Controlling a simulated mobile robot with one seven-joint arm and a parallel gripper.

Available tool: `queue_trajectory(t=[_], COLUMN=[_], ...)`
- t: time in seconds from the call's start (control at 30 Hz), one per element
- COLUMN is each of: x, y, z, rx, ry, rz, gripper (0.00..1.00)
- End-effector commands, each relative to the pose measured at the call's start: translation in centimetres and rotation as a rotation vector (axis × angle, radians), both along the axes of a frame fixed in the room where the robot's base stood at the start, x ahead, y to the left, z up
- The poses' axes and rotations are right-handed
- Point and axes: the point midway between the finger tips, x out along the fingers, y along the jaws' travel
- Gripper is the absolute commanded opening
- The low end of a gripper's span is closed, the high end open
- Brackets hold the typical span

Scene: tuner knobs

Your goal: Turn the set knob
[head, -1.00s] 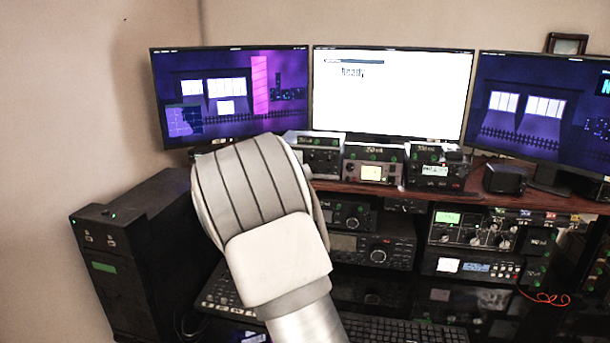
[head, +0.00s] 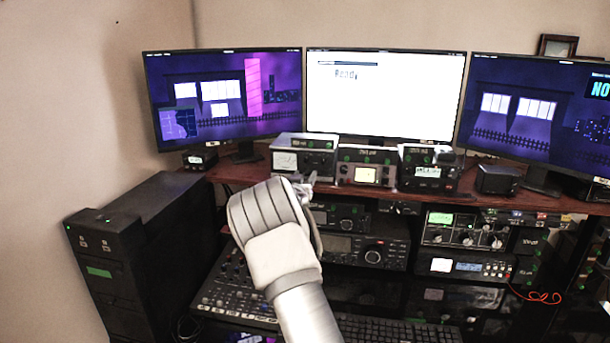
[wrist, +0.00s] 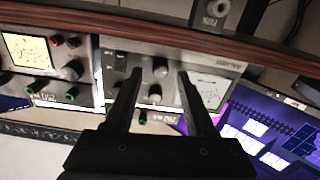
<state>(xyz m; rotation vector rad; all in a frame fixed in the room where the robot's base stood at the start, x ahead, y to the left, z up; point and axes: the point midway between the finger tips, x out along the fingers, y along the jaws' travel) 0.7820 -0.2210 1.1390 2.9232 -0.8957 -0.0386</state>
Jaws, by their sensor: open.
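In the wrist view, turned nearly upside down, a grey panel (wrist: 205,80) with a pale meter carries a larger round knob (wrist: 160,68) and a smaller knob (wrist: 154,90) near it. Labels are too small to read, so I cannot tell which knob is the set knob. My gripper (wrist: 160,93) is open and empty, its two dark fingers spread either side of these knobs in the picture. I cannot tell how far the tips are from the panel. In the head view this looks like the left meter box (head: 303,160) on the shelf; my white wrist hides most of my gripper below it.
A unit with a yellow screen (head: 367,174) stands right beside the box, then another small radio (head: 427,172). Monitors (head: 385,95) stand behind. The wooden shelf edge (head: 240,175) runs below the boxes, with more radios (head: 370,250) underneath. A black computer tower (head: 140,250) stands left.

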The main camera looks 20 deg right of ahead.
Motion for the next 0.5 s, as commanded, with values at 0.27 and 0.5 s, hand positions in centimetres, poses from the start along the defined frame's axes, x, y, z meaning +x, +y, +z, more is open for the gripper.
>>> queue_trajectory(t=[0.27,0.5], x=[0.82,0.82], y=[-0.54,-0.54], z=[-0.02,-0.04], rx=[0.001,0.001], ry=[-0.001,0.0], rz=[0.0,0.001], gripper=[0.55,0.52])
